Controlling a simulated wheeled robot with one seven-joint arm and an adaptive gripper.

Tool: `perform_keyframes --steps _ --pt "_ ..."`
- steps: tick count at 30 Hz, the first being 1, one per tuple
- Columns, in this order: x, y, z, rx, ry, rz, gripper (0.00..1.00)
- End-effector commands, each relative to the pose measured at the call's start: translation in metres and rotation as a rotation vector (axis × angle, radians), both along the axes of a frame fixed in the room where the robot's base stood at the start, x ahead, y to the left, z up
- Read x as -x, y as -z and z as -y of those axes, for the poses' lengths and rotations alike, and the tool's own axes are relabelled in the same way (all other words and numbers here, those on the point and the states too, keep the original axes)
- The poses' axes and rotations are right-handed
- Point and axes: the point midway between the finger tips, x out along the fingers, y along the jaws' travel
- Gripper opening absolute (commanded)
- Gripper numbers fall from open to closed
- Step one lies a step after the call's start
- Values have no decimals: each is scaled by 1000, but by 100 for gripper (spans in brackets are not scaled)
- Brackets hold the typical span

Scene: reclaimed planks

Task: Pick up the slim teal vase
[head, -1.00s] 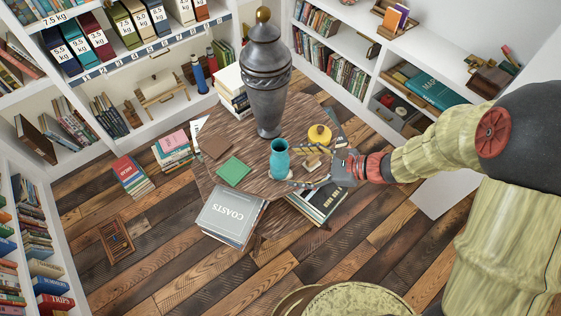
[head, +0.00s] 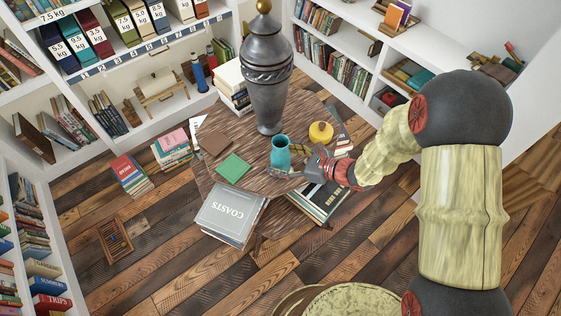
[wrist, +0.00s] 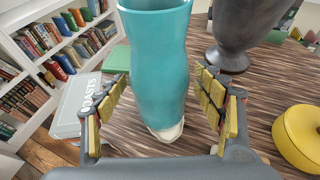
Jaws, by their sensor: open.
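The slim teal vase (head: 280,153) stands upright on the round wooden table (head: 217,178). In the wrist view the teal vase (wrist: 158,70) fills the middle, with a pale base. My gripper (head: 292,162) is open at table height beside the vase. In the wrist view the fingers of my gripper (wrist: 163,105) stand to the left and right of the vase, with a gap showing on each side. The vase's far side is hidden.
A large dark urn (head: 268,95) stands close behind the vase, and a yellow round pot (head: 320,133) sits to the right. A COASTS book (head: 229,213) lies in front.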

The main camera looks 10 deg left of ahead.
Motion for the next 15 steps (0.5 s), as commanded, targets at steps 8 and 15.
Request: perform_keyframes --steps 8,15 --pt "-1 0 -3 0 1 1 69" --pt "-1 0 -3 0 1 1 55"
